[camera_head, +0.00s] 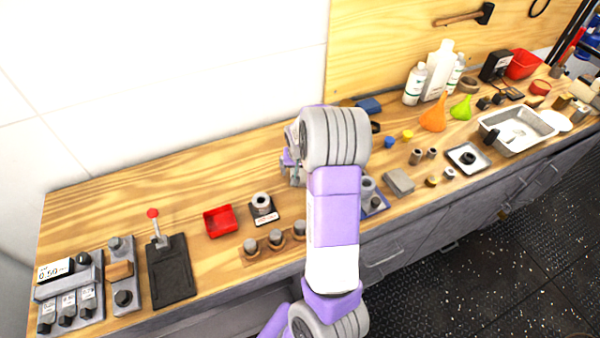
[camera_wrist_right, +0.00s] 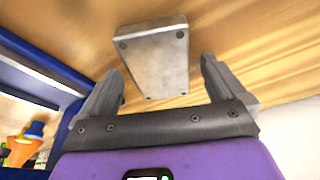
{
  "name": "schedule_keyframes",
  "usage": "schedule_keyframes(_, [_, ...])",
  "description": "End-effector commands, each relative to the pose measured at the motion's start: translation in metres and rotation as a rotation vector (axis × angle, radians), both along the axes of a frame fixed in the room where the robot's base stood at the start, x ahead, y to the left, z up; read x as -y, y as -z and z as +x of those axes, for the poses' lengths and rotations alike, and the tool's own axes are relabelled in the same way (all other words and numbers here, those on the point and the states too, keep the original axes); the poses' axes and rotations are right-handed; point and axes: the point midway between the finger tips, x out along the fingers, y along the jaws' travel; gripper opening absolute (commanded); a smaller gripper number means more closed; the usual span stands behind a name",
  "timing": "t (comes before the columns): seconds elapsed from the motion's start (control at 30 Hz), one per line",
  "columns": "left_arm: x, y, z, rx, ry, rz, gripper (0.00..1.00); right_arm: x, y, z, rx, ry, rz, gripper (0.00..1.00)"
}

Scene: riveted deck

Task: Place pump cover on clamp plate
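My right gripper (camera_head: 294,172) is beside the thick grey arm joint in the head view, low over the bench. In the right wrist view its two fingers (camera_wrist_right: 162,88) are apart, with a gap between them. A grey metal block with small dark holes near its corners, which looks like the pump cover (camera_wrist_right: 158,60), lies on the wood ahead of and between the fingers, seemingly untouched. My arm hides much of that spot in the head view. A dark plate with a red-knobbed lever, likely the clamp plate (camera_head: 171,282), lies at the left. My left gripper does not show.
A red tray (camera_head: 220,220), a small black-based fixture (camera_head: 263,208) and a wooden peg strip (camera_head: 252,252) stand between the dark plate and my arm. A grey block (camera_head: 398,182), a metal tray (camera_head: 520,130) and bottles stand to the right. A blue structure (camera_wrist_right: 35,80) is close left in the wrist view.

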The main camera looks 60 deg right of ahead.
Motion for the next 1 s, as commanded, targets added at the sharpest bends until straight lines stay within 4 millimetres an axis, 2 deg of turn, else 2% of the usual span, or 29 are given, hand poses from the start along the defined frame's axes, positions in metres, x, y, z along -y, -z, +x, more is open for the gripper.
schedule_keyframes(0.03, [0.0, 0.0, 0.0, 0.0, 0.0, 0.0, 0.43, 0.0, 0.0, 0.0, 0.0, 0.0, 0.0, 0.92])
schedule_keyframes(0.07, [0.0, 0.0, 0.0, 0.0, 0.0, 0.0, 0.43, 0.0, 0.0, 0.0, 0.0, 0.0, 0.0, 0.87])
schedule_keyframes(0.5, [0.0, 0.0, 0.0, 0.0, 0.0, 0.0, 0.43, 0.0, -0.001, 0.0, 0.002, 0.001, 0.0, 0.2])
schedule_keyframes(0.53, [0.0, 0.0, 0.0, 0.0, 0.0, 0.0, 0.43, 0.0, -0.001, 0.0, 0.002, 0.001, 0.0, 0.17])
schedule_keyframes(0.77, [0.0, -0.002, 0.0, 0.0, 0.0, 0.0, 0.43, 0.0, -0.006, 0.001, 0.003, 0.001, -0.002, 0.17])
schedule_keyframes(0.87, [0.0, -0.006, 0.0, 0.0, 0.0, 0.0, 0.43, 0.0, -0.02, 0.001, 0.005, 0.0, -0.002, 0.17])
schedule_keyframes(1.0, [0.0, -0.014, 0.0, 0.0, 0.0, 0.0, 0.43, 0.0, -0.05, 0.001, 0.007, 0.001, -0.002, 0.17])
